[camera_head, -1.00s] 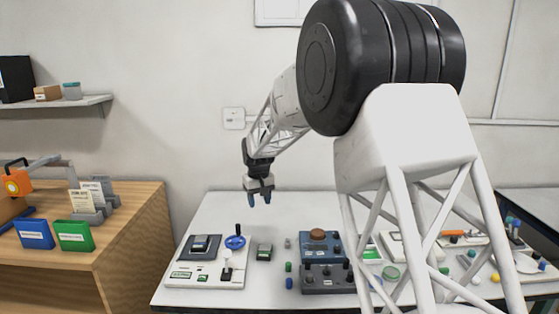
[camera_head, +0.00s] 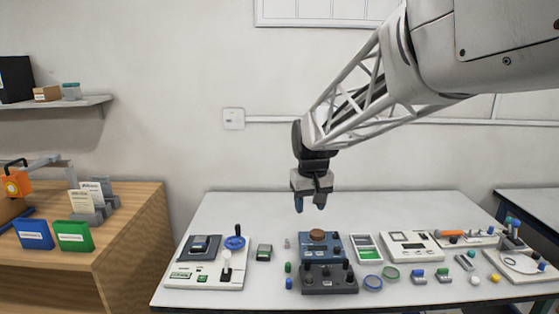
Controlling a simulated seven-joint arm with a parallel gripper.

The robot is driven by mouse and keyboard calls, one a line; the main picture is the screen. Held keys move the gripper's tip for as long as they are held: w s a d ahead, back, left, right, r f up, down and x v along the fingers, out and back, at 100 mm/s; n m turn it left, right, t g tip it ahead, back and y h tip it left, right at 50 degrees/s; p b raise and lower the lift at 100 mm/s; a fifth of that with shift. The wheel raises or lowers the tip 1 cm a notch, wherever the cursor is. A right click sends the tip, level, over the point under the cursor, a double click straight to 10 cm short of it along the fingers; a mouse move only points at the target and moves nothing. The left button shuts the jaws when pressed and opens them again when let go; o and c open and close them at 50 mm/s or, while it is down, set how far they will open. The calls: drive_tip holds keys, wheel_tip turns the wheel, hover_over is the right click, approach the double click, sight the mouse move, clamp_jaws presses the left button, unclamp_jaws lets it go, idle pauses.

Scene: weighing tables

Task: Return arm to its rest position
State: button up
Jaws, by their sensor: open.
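My gripper (camera_head: 310,203) hangs in the air above the back part of the white table (camera_head: 270,210), its two blue fingertips pointing down. The jaws are open with nothing between them. The gripper is well above a dark blue device with a brown round top (camera_head: 317,236) and touches nothing. My arm reaches in from the upper right.
The table holds a white panel with a blue handwheel (camera_head: 235,242), a dark control box (camera_head: 328,279), green-and-white and white devices, and small coloured pieces. A wooden cabinet (camera_head: 130,236) stands left with blue and green boxes. The table's back strip is clear.

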drive_tip(key=s+d+f+m, duration=0.1)
drive_tip(key=s+d, duration=0.2)
drive_tip(key=s, duration=0.8)
drive_tip(key=s+d+f+m, duration=0.1)
drive_tip(key=s+d, duration=0.3)
drive_tip(key=s, duration=0.7)
drive_tip(key=s+d+f+m+t, duration=0.1)
drive_tip(key=s+d+f, duration=0.1)
drive_tip(key=s, duration=0.9)
drive_tip(key=shift+s+d, duration=0.3)
drive_tip(key=shift+d, duration=0.6)
